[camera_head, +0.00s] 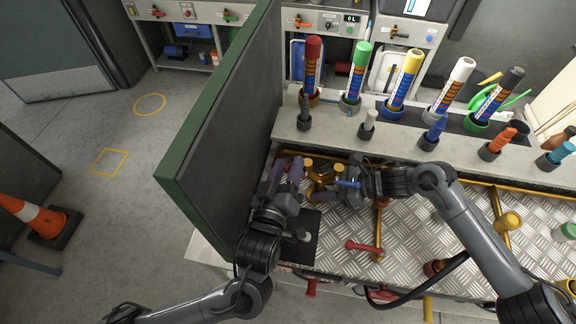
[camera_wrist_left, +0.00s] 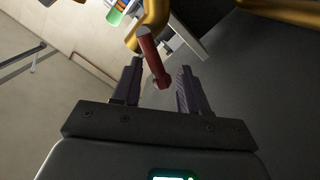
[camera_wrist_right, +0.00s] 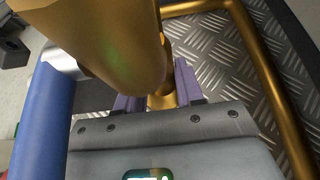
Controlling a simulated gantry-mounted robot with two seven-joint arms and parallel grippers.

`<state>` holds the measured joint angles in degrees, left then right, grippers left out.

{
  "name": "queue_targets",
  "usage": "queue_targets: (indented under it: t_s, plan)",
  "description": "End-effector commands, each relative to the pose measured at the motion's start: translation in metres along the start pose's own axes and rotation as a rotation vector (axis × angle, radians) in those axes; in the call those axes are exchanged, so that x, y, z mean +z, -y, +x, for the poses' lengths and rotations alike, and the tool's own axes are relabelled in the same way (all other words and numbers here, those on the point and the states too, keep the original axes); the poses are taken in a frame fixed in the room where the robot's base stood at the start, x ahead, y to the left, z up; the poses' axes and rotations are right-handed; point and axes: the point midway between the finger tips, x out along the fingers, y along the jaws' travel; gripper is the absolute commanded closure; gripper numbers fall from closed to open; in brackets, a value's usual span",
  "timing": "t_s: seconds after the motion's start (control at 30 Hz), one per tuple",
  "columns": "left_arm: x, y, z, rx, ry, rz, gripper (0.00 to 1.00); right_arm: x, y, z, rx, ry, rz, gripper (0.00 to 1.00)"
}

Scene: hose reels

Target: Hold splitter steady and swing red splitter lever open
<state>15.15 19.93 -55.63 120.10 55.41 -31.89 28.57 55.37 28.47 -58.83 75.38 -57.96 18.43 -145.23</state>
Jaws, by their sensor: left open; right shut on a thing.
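The brass splitter (camera_head: 318,180) stands on the tread-plate bench close to the dark partition. Its red lever (camera_wrist_left: 152,58) shows in the left wrist view, between the spread fingers of my left gripper (camera_wrist_left: 159,68). My left gripper is open; I see no clear contact with the lever. In the head view my left gripper (camera_head: 286,168) is left of the splitter and hides the red lever. My right gripper (camera_head: 335,190) comes from the right. In the right wrist view it is shut on the splitter's brass neck (camera_wrist_right: 161,97), beside a blue lever (camera_wrist_right: 42,115).
The green-edged partition (camera_head: 215,140) stands close to my left arm. A raised shelf with coloured nozzles (camera_head: 358,72) runs behind the splitter. Another red-handled valve (camera_head: 364,247) and brass pipes lie in front and right. A traffic cone (camera_head: 35,215) stands on the floor.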

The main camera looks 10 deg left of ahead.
Motion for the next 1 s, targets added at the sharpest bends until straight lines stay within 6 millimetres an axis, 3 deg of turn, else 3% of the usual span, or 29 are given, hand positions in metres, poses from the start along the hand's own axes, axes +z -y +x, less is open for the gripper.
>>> queue_targets:
  t_s: [0.37,0.63,1.0]
  plan:
    - [0.0004,0.0003,0.004,-0.001,0.001,0.0,0.57,0.0,0.0001,-0.0001,0.0,0.0,0.0,0.8]
    - [0.0004,0.0003,0.0039,-0.001,0.001,0.0,0.98,0.0,0.0001,-0.0001,0.0,0.0,0.0,0.8]
    - [0.0008,-0.0023,0.0038,-0.005,0.009,0.055,1.0,0.0001,0.0001,-0.0001,0.0,0.001,0.0,0.8]
